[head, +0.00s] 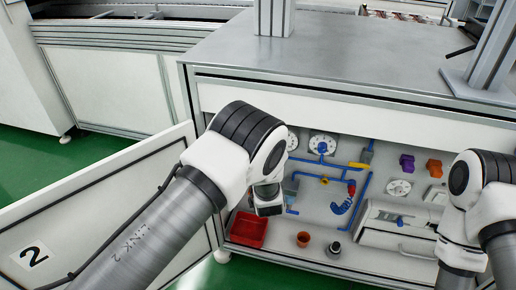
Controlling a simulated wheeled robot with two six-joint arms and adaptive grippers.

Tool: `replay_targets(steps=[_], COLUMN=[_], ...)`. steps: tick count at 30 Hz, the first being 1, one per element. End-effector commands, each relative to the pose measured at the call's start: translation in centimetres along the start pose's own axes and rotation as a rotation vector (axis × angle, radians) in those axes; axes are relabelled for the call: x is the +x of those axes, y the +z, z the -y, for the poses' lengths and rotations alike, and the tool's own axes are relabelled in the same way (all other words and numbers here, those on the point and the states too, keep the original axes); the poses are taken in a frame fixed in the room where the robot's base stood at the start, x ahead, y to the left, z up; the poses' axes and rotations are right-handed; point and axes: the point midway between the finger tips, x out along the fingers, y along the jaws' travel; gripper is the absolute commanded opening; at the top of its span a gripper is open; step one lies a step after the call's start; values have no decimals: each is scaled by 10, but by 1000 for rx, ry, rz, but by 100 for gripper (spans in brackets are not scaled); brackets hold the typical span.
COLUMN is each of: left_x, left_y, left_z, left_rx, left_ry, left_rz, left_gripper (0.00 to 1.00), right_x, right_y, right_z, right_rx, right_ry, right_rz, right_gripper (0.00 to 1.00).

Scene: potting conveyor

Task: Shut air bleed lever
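The open cabinet holds a back panel (310,210) with blue pipes (335,166), gauges (323,145) and small fittings. A yellow lever-like part (358,165) sits at the top of the pipework, and a smaller yellow part (324,180) sits on the lower pipe. A red part (351,189) joins a curved blue hose (341,207). I cannot tell which of these is the air bleed lever. My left arm reaches across the cabinet opening, its wrist in front of the panel's left side; its fingers cannot be made out. My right arm stands at the right edge, with its gripper out of view.
A red tray (248,229), an orange cup (303,239) and a dark round part (333,248) stand on the cabinet floor. A white box (397,229) is at the right. The cabinet door (100,208), marked 2, is swung open at the left. The worktop (360,50) is mostly bare.

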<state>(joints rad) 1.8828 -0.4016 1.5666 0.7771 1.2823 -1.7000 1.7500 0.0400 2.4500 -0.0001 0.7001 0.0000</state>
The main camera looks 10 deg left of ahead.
Motion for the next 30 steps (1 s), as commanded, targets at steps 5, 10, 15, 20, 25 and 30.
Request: replay_targets(steps=[5,10,15,20,25,30], left_x=[0,0,0,0,0,0], left_y=[0,0,0,0,0,0], left_z=[-1,-1,-1,-1,0,6], left_rx=[3,2,1,1,0,-40], left_ry=[2,2,2,1,1,16], left_rz=[0,0,0,0,0,0], left_gripper=[0,18,41,41,41,41], right_x=[0,0,0,0,0,-7], right_y=[0,0,0,0,0,0], right_z=[0,0,0,0,0,0], right_rx=[0,0,0,0,0,0], right_ry=[0,0,0,0,0,0], right_rz=[0,0,0,0,0,0], right_gripper=[41,41,41,41,41,41])
